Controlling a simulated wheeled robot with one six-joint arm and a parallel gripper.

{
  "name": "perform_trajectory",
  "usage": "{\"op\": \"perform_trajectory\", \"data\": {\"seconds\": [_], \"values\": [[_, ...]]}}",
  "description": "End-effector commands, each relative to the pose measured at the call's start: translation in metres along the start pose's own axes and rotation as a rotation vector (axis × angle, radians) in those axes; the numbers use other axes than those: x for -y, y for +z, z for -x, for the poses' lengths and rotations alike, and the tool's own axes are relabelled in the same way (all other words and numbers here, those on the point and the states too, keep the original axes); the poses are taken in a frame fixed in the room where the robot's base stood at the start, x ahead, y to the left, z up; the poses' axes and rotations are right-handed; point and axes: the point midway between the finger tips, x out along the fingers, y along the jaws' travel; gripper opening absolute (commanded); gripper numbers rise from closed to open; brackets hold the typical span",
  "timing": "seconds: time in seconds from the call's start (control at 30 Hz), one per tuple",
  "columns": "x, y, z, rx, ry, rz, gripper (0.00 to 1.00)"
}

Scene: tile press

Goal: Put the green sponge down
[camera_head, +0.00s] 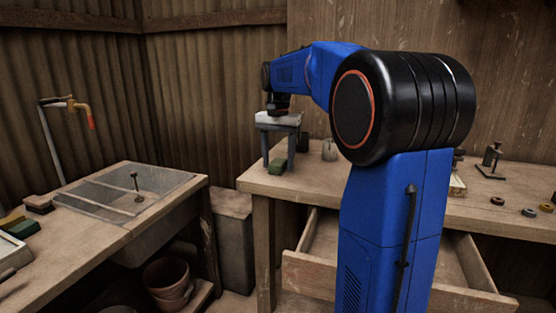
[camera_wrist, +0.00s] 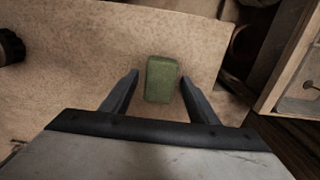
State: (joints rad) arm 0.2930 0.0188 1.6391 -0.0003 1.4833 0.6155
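The green sponge (camera_head: 277,167) lies on the wooden workbench (camera_head: 315,182), near its left end. My gripper (camera_head: 280,164) points down over it, with one finger on each side. In the wrist view the sponge (camera_wrist: 161,82) sits between the two fingers of my gripper (camera_wrist: 160,77), with a visible gap on both sides. The fingers are spread and hold nothing.
Below the bench a drawer (camera_head: 330,283) is pulled out. A sink (camera_head: 140,190) is on the left, with blocks, one dark green (camera_head: 22,229), on its counter. A small press (camera_head: 492,162) stands far right.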

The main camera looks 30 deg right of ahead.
Motion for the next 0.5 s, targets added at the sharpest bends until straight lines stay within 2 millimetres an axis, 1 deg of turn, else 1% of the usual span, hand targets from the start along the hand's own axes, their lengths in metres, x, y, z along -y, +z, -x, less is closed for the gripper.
{"op": "perform_trajectory", "data": {"seconds": [0.23,0.33,0.43,0.5], "values": [[0.000,0.000,0.000,0.000,0.000,0.000,0.54],[0.000,0.000,0.004,0.000,0.000,0.000,0.54],[0.000,-0.001,0.013,-0.002,-0.001,0.000,0.54],[0.000,-0.001,0.024,-0.002,-0.001,0.000,0.54]]}}
